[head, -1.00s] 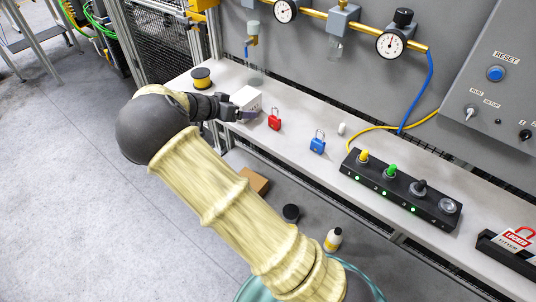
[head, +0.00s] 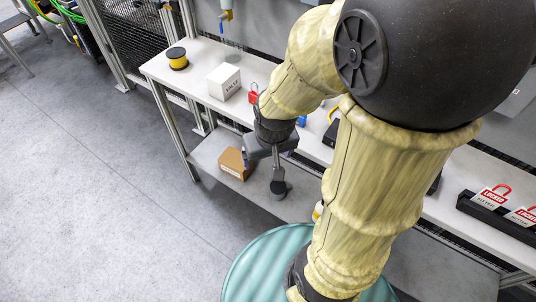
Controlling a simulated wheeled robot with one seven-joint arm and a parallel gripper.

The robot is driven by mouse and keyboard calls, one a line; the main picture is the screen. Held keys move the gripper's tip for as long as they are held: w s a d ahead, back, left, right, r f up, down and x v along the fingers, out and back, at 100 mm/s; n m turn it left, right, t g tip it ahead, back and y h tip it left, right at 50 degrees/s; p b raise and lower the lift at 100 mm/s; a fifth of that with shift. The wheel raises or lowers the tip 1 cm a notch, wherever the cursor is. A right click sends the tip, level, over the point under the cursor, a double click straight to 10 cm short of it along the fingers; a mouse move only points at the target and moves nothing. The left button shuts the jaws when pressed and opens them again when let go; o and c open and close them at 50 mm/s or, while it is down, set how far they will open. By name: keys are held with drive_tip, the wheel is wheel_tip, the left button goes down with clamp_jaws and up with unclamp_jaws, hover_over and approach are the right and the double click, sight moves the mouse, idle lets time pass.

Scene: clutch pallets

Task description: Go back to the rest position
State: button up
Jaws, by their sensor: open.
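My gripper (head: 262,178) hangs from my folded arm in front of the bench, pointing down, over the lower shelf. Its two fingers are spread apart and nothing is between them. A white box (head: 224,82) with dark lettering stands on the bench top, left of my wrist and apart from it. A red padlock (head: 253,92) shows partly beside my wrist. A bit of the blue padlock (head: 301,121) shows past my forearm. My arm hides much of the bench and the wall panel.
The bench (head: 203,50) runs along the wall, with a yellow spool (head: 177,59) at its left end. A cardboard box (head: 236,163) lies on the lower shelf. A black holder (head: 481,213) with red lock tags is at right. A teal drum top (head: 250,268) is below. The left floor is clear.

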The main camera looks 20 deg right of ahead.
drive_tip(key=p+v, duration=0.2)
drive_tip(key=w+p+v, duration=0.1)
drive_tip(key=p+v, duration=0.1)
drive_tip(key=shift+s+r+p, duration=0.1)
drive_tip(key=shift+r+p, duration=0.2)
drive_tip(key=shift+r, duration=0.05)
idle(1.2)
